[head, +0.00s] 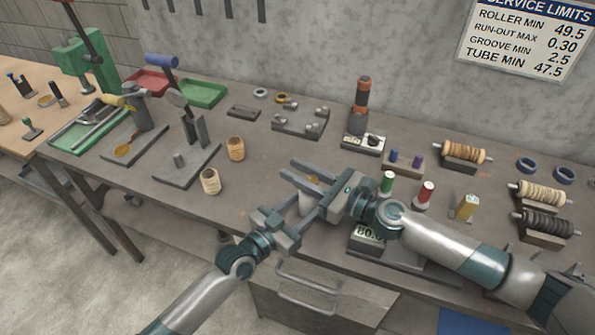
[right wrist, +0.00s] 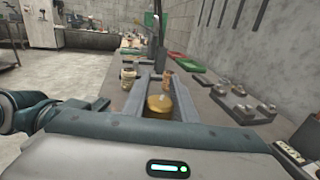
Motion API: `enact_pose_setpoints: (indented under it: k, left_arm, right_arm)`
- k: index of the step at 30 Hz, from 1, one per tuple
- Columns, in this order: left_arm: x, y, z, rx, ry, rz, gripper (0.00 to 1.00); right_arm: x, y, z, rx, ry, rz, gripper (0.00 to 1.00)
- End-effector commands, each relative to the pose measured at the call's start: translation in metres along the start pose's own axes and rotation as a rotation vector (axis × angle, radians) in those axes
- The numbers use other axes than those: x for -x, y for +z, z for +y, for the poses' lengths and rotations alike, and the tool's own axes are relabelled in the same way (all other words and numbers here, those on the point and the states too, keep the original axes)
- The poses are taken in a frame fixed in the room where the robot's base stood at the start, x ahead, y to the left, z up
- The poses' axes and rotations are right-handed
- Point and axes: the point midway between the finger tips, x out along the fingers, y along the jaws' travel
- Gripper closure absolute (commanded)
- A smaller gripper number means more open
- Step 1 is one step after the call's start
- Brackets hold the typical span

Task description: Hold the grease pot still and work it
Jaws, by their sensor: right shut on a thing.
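The grease pot is a pale round pot (head: 306,203) near the front edge of the bench, with a gold top. In the right wrist view its gold top (right wrist: 158,104) shows between my fingers, with a small pale piece on it. My right gripper (head: 304,177) reaches in from the right and is shut on the pot, one finger along each side. My left gripper (head: 292,218) comes in from the front left, close beside the pot and below my right fingers. Whether its fingers press on the pot is hard to tell. The pot's lower part is mostly hidden.
Two small jars (head: 236,149) (head: 210,181) stand left of the pot. A scale with a readout (head: 368,236) lies under my right arm. Green and red bottles (head: 387,182) (head: 425,193) stand to the right.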

Motion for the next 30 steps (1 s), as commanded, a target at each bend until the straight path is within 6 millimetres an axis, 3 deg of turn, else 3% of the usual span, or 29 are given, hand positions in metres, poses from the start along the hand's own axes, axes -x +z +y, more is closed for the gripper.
enact_pose_setpoints:
  k: [14, 30]
  left_arm:
    - [0.0, 0.0, 0.0, 0.0, 0.0, 0.0, 0.87]
    - [0.0, 0.0, 0.0, 0.001, 0.001, -0.001, 0.87]
  right_arm:
    - [-0.001, 0.002, -0.003, 0.002, -0.093, -0.003, 0.97]
    - [0.003, 0.001, -0.014, -0.006, -0.473, -0.005, 0.97]
